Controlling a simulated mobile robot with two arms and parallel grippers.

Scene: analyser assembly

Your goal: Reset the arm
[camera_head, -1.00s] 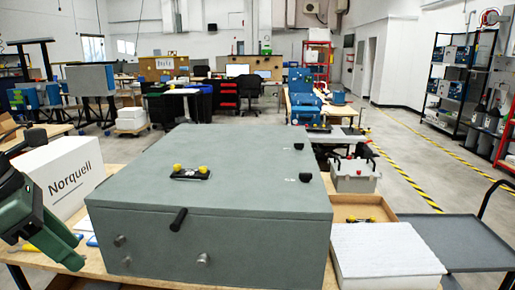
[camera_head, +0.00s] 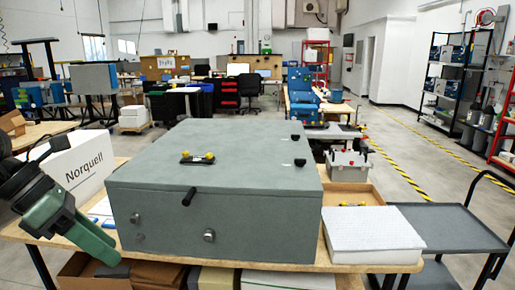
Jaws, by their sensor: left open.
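My left gripper (camera_head: 72,222) is at the left edge of the head view, with green and black parts slanting down to the right. It is open, and I see nothing held in it. It hangs in front of the white Norquell box (camera_head: 88,165) and hides part of it. The large grey analyser case (camera_head: 170,228) stands closed on the wooden table, to the right of the gripper and apart from it. My right gripper is not in view.
A black part with yellow knobs (camera_head: 197,158) lies on the case. A white foam block (camera_head: 372,232) and a wooden tray (camera_head: 340,192) are at the table's right. A grey cart (camera_head: 455,228) stands beside it. Boxes (camera_head: 158,275) sit under the table. The aisle at right is clear.

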